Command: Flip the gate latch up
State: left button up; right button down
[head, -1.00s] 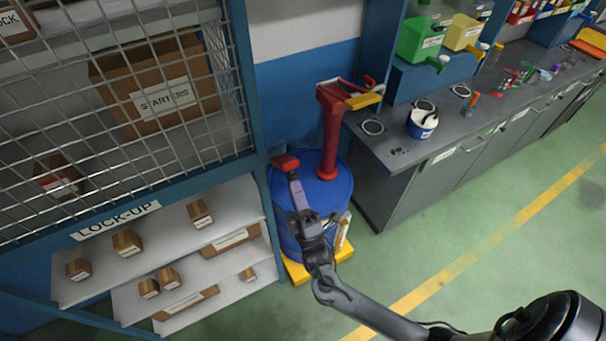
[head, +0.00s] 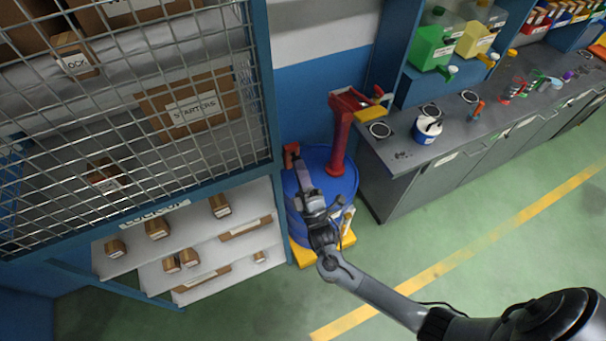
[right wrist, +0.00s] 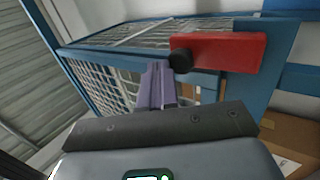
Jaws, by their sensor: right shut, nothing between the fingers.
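The gate latch is a short red bar (head: 291,155) at the right edge of the blue-framed mesh cage (head: 264,90). In the head view it looks upright along the post. In the right wrist view the red bar (right wrist: 228,51) lies across the picture, with a black round knob at its left end. My right gripper (head: 302,168) is beside the latch, shut and empty. Its purple-grey fingers (right wrist: 157,85) show in the right wrist view just left of and below the knob; I cannot tell whether they touch it. My left gripper is not in view.
A blue drum (head: 341,183) with a red pump (head: 341,140) stands just right of the latch, on a yellow base. A grey workbench (head: 450,140) is further right. Shelves with small boxes are below the cage. Green floor (head: 480,270) is open in front.

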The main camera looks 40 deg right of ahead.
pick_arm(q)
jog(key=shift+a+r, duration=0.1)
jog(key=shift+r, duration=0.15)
pick_arm(e)
jog(key=shift+w+d+r, duration=0.1)
jog(key=shift+w+r, duration=0.4)
jog(key=shift+w, duration=0.05)
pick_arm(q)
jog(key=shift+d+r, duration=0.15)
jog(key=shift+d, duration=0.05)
pick_arm(e)
jog(key=shift+s, duration=0.1)
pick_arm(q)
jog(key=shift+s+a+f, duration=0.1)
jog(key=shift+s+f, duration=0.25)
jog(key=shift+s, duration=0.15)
pick_arm(e)
jog(key=s+a, duration=0.3)
jog(key=s, duration=1)
jog(key=shift+s+r, duration=0.25)
jog(key=shift+r, duration=0.05)
